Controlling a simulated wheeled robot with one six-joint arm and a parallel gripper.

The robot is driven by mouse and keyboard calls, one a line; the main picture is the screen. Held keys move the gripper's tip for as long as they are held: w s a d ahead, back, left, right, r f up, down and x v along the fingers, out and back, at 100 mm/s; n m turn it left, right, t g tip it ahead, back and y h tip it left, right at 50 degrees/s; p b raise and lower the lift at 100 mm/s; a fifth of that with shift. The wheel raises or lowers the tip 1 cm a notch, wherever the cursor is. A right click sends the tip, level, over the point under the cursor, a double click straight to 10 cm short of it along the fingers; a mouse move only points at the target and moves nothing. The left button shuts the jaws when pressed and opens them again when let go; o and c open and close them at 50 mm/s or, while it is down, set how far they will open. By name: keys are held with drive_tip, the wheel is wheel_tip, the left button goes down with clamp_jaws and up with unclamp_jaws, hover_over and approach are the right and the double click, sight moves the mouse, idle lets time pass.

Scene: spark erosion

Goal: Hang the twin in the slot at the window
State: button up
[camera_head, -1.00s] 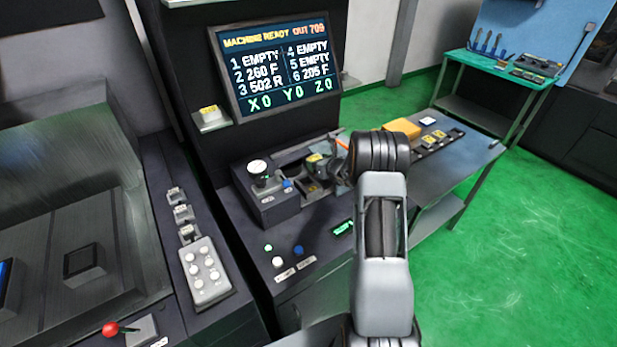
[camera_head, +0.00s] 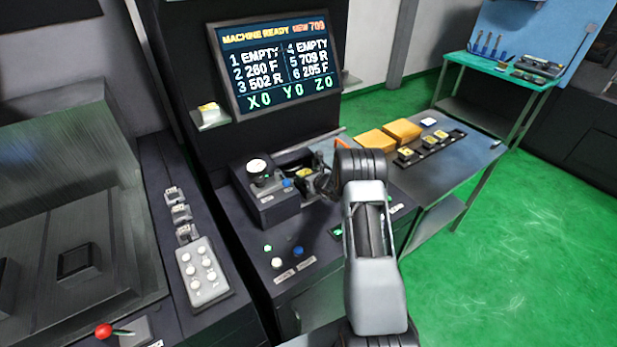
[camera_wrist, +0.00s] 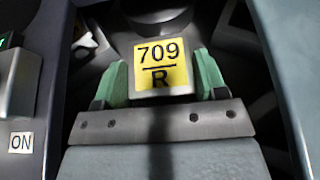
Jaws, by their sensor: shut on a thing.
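A block with a yellow label reading 709 R (camera_wrist: 162,65) sits between the green fingertips of my gripper (camera_wrist: 162,80) in the wrist view. The gripper is shut on it. Dark, curved walls surround the block there; whether it rests in a slot I cannot tell. My arm hides most of the gripper in that view. The screen (camera_head: 278,60) lists 709 R at place 5; places 1 and 4 read EMPTY.
A knob box (camera_head: 265,195) stands left of the window, and a panel with an ON label (camera_wrist: 21,140) is close on the left in the wrist view. Right of my arm, a bench (camera_head: 470,150) carries two orange blocks (camera_head: 402,130) and a rack (camera_head: 432,147) with yellow-labelled pieces.

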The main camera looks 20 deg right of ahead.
drive_tip(key=shift+r, duration=0.2)
drive_tip(key=shift+f, duration=0.2)
drive_tip(key=o, duration=1.3)
drive_tip(key=shift+r, duration=0.1)
